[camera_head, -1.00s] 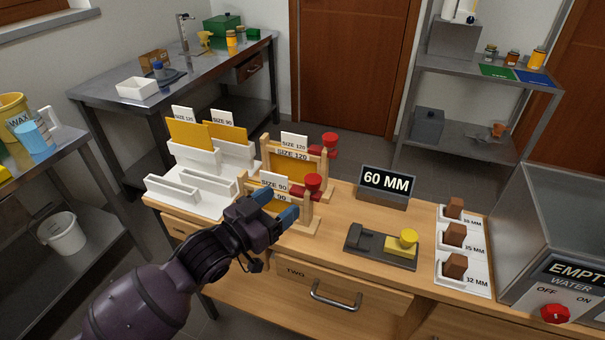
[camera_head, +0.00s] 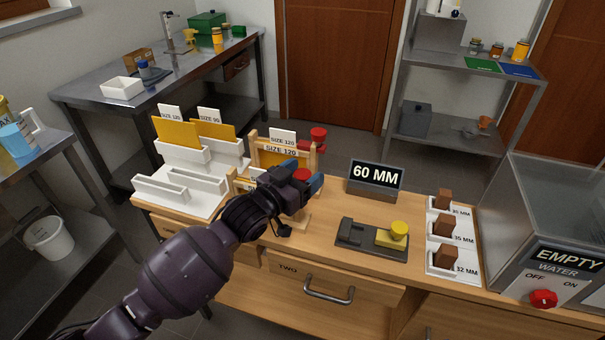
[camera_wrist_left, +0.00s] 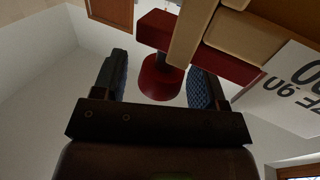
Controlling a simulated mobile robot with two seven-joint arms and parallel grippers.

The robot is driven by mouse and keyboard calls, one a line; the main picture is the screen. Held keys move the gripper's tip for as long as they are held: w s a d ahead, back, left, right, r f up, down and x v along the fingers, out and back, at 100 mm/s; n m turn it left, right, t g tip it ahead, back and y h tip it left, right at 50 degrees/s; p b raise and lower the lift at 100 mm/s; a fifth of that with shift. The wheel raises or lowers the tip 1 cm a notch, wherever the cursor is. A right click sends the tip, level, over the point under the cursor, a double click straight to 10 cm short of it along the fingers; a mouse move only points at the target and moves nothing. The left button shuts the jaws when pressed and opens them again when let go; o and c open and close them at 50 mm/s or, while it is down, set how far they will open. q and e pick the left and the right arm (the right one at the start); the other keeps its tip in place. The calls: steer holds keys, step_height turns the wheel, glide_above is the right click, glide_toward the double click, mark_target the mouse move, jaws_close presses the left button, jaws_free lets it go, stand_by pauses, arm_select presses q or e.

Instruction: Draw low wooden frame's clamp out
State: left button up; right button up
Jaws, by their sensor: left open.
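The low wooden frame (camera_head: 233,182) stands on the wooden bench and is mostly hidden behind my left arm in the head view. Its wood (camera_wrist_left: 193,32) fills the top of the left wrist view, beside an upside-down white SIZE 90 card (camera_wrist_left: 290,90). The clamp has a red bar and a round red knob (camera_wrist_left: 162,78); the knob also shows in the head view (camera_head: 302,174). My left gripper (camera_head: 303,178) is open, one blue-padded finger on each side of the knob. I cannot tell whether either finger touches it. My right gripper is out of view.
The taller SIZE 120 frame (camera_head: 256,148), with its own red clamp knob (camera_head: 318,133), stands close behind. White racks (camera_head: 178,188) are at left. A 60 MM sign (camera_head: 376,178), a dark gauge block (camera_head: 360,236) and a grey tank (camera_head: 540,210) are to the right.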

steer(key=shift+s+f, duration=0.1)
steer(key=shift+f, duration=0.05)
arm_select(q)
steer(key=c, duration=0.9)
jaws_close()
steer(key=d, duration=0.2)
steer(key=s+d+p, duration=0.1)
steer(key=d, duration=0.1)
steer(key=shift+s, duration=0.2)
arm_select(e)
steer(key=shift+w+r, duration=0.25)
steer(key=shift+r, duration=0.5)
arm_select(q)
steer(key=shift+d, duration=0.1)
